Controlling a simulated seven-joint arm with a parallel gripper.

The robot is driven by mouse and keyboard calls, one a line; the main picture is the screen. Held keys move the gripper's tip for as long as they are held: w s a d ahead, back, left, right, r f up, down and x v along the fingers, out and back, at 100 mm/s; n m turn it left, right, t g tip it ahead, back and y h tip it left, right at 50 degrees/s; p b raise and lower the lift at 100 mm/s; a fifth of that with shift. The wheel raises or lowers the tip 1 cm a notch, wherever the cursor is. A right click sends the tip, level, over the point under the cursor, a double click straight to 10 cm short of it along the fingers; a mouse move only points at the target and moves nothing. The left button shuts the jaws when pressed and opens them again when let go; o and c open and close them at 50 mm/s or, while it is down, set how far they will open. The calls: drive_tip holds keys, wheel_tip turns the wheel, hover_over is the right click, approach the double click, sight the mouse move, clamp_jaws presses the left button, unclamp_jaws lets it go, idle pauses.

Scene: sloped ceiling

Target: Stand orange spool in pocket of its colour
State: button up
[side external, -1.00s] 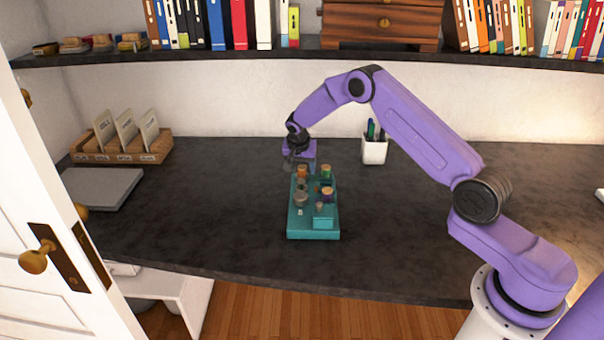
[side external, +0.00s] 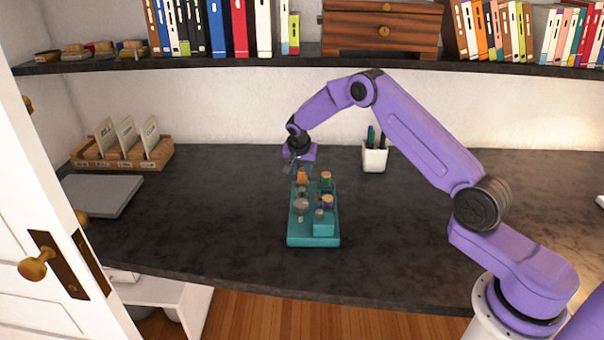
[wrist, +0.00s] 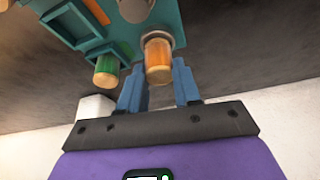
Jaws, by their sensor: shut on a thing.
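The orange spool (side external: 303,176) is at the far left end of the teal board (side external: 300,240). In the wrist view the orange spool (wrist: 158,65) shows between the tips of my two blue fingers. My gripper (wrist: 160,75) is shut on it, and in the side view my gripper (side external: 302,168) comes down from the far side. I cannot tell whether the spool's lower end is clear of the board. A green-banded spool (side external: 326,178) stands to its right on the board. The pockets' colours are hard to make out.
A purple-banded spool (side external: 327,201) and a grey round piece (side external: 301,205) stand nearer on the board. A white pen cup (side external: 374,157) is behind to the right. A wooden card rack (side external: 122,158) and grey flat slab (side external: 102,192) are left. A shelf (side external: 290,66) hangs above.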

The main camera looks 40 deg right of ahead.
drive_tip(key=s+a+r, duration=0.1)
drive_tip(key=s+r, duration=0.5)
drive_tip(key=r, duration=0.2)
drive_tip(key=s+r, duration=0.2)
drive_tip(key=s, duration=0.6)
drive_tip(key=s+r, duration=0.2)
drive_tip(key=s, duration=0.7)
drive_tip(key=w+f, duration=0.3)
drive_tip(key=w, duration=0.1)
drive_tip(key=w+d+f, duration=0.1)
drive_tip(key=w+f, duration=0.2)
drive_tip(key=w, duration=0.1)
drive_tip(key=w+d+f, duration=0.1)
drive_tip(key=w+f, duration=0.2)
drive_tip(key=w, duration=0.2)
drive_tip(key=shift+f, duration=0.3)
drive_tip(key=shift+w+f, duration=0.15)
drive_tip(key=shift+f, duration=0.05)
drive_tip(key=shift+w+d+f, duration=0.1)
drive_tip(key=shift+w+f, duration=0.05)
drive_tip(key=shift+f, duration=1.5)
drive_tip(key=shift+f, duration=0.1)
